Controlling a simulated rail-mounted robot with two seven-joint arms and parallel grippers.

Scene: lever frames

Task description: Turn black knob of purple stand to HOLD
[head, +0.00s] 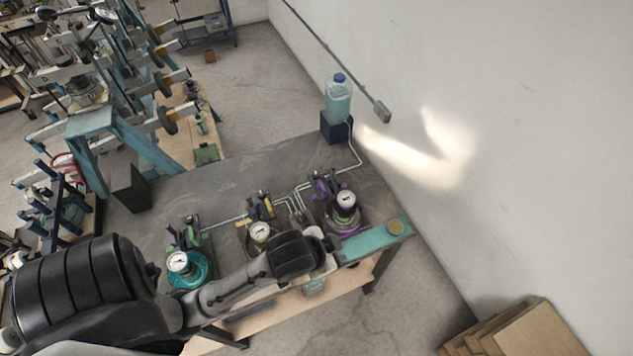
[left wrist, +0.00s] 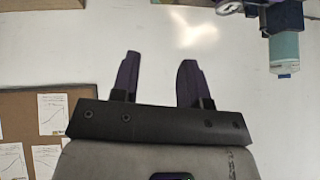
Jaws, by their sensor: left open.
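The purple stand (head: 325,188) is at the right part of the dark table in the head view, with a round white gauge (head: 345,199) on its near side. I cannot make out its black knob or any HOLD marking. My left arm reaches across the table's front edge, its wrist just in front of the purple stand. In the left wrist view my left gripper (left wrist: 157,65) is open and empty, with its two dark purple fingers apart against the white wall. In the head view its fingers are largely hidden by the arm. My right gripper is not in view.
A yellow stand (head: 262,207) and a teal stand (head: 188,268) with gauges stand left of the purple one. A bottle (head: 338,100) sits on a dark blue block (head: 335,128) at the back. A teal plate (head: 372,240) lies at the right edge.

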